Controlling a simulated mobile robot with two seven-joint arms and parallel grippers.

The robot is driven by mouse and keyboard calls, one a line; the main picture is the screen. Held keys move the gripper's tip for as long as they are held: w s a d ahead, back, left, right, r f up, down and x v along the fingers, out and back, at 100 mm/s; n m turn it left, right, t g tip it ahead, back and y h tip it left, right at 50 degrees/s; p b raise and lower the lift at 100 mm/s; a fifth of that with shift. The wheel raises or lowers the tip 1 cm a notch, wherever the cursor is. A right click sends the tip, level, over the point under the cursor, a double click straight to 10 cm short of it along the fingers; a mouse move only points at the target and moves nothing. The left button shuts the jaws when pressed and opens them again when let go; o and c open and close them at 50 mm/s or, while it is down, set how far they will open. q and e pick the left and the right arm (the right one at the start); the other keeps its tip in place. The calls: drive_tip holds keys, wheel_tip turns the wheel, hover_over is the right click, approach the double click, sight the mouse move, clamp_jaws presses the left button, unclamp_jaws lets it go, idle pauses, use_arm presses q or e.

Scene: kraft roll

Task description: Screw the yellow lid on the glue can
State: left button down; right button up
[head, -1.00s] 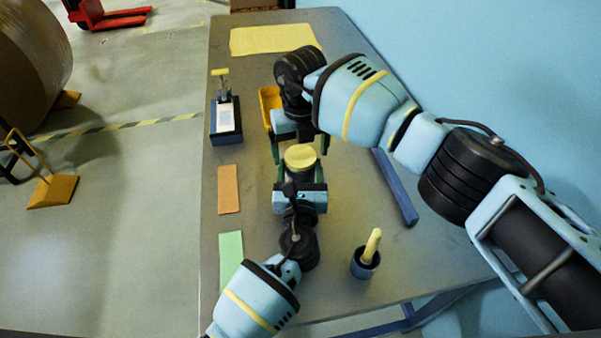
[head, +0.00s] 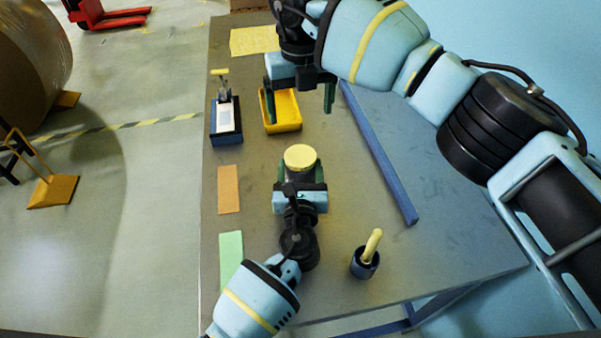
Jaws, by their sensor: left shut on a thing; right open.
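The glue can (head: 301,174) stands on the table, a dark body largely hidden by my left gripper. The yellow lid (head: 300,156) sits on top of the can and looks level; how tightly it is seated I cannot tell. My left gripper (head: 300,178) is shut on the can, with its fingers on either side of it. My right gripper (head: 300,104) is open and empty, above and beyond the can, with its fingers wide apart over the yellow bin.
A yellow bin (head: 284,127) and a blue box-like holder (head: 227,138) stand behind the can. A blue bar (head: 380,158) lies to the right. A dark cup (head: 364,265) with a yellow-handled tool is front right. Orange (head: 229,190) and green (head: 231,255) cards lie left.

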use_arm(q)
drive_tip(key=shift+c, duration=1.2)
unclamp_jaws()
drive_tip(key=shift+s, duration=3.9)
